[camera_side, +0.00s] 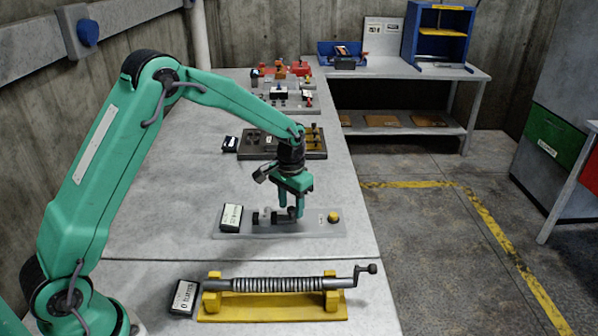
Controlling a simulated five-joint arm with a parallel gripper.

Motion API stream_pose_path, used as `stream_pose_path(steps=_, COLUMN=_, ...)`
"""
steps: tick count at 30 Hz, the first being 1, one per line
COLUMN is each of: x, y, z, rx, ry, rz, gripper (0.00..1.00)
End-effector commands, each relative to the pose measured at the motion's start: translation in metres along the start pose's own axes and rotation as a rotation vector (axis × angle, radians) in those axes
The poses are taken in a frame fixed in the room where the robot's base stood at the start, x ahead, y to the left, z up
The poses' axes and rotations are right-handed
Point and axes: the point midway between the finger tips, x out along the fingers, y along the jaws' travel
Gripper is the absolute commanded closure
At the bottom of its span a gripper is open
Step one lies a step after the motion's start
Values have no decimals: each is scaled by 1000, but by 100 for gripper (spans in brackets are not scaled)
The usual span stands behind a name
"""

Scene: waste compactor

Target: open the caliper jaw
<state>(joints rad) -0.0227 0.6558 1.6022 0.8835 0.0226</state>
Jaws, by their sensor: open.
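The caliper (264,218) appears to be the small dark and grey device on a flat grey plate (312,229) in the middle of the bench. A tilted display (231,217) stands at the plate's left end and a yellow knob (333,216) at its right. My green gripper (291,209) points down over the plate, with its fingers open. The fingertips are at or just above the dark part of the device; I cannot tell whether they touch it. The fingers partly hide the device, and its jaw opening is too small to make out.
A yellow stand with a threaded rod and crank (290,284) lies nearer on the bench. A dark block fixture (258,145) is behind my gripper. Red and blue parts (281,73) stand at the far end. Bare bench (165,215) lies left of the plate.

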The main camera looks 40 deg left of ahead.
Motion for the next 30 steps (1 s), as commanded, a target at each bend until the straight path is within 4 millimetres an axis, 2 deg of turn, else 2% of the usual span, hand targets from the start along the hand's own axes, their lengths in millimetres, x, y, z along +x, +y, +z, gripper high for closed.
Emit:
stream_pose_path(steps=4, x=0, y=0, z=0, rx=0, ry=0, rz=0, gripper=59)
stream_pose_path(steps=10, x=0, y=0, z=0, rx=0, ry=0, rz=0, gripper=98)
stream_pose_path(steps=11, x=0, y=0, z=0, rx=0, ry=0, rz=0, gripper=100)
stream_pose_path(steps=30, x=-1, y=11, z=-12, rx=1, ry=2, rz=0, gripper=100)
